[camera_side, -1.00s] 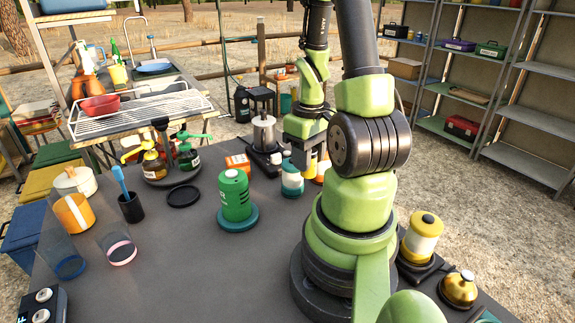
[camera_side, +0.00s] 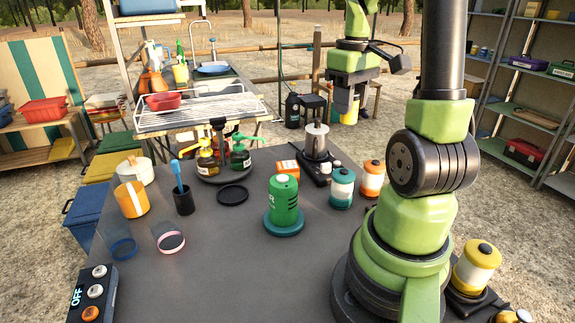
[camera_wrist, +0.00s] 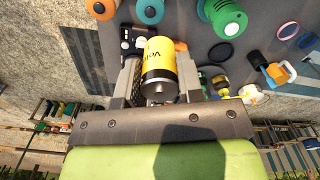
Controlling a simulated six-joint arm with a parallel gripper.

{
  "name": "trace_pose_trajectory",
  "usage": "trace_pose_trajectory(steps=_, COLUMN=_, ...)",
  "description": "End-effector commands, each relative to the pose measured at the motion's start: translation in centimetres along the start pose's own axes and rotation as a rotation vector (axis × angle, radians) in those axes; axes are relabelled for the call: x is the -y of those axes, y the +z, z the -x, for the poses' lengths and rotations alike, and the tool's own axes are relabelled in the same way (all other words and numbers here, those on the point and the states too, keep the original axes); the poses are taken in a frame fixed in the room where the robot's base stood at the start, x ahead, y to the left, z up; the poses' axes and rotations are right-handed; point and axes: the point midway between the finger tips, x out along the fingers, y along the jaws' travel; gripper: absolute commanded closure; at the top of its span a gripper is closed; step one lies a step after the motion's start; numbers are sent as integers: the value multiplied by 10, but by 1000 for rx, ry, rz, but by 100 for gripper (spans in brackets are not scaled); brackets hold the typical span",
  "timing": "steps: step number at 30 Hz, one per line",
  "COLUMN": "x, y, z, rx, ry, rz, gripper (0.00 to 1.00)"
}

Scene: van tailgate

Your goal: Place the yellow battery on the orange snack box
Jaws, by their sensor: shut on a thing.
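The yellow battery (camera_wrist: 158,70), a cylinder with a dark end and lettering, is between the fingers of my gripper (camera_wrist: 160,88) in the wrist view. My gripper is shut on it. In the side view my gripper (camera_side: 350,100) is high above the far part of the table, with the battery (camera_side: 347,110) hanging below it. The orange snack box (camera_side: 286,168) lies on the table behind the green canister, left of the black press, lower and to the left of my gripper. In the wrist view the box (camera_wrist: 180,46) is mostly hidden behind the battery.
Close to the box stand the black press (camera_side: 317,155), the green canister (camera_side: 284,203), the teal canister (camera_side: 342,186) and the orange canister (camera_side: 372,178). A caddy with pump bottles (camera_side: 224,165) is to the left. The table's front middle is clear.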

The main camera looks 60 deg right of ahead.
Motion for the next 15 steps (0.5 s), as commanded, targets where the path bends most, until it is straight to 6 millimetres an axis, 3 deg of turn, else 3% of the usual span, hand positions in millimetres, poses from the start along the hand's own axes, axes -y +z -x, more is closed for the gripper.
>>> trace_pose_trajectory(steps=9, x=-1, y=-88, z=0, rx=4, ry=-1, rz=124, gripper=93)
trace_pose_trajectory(steps=15, x=8, y=-130, z=-5, rx=2, ry=-2, rz=182, gripper=92)
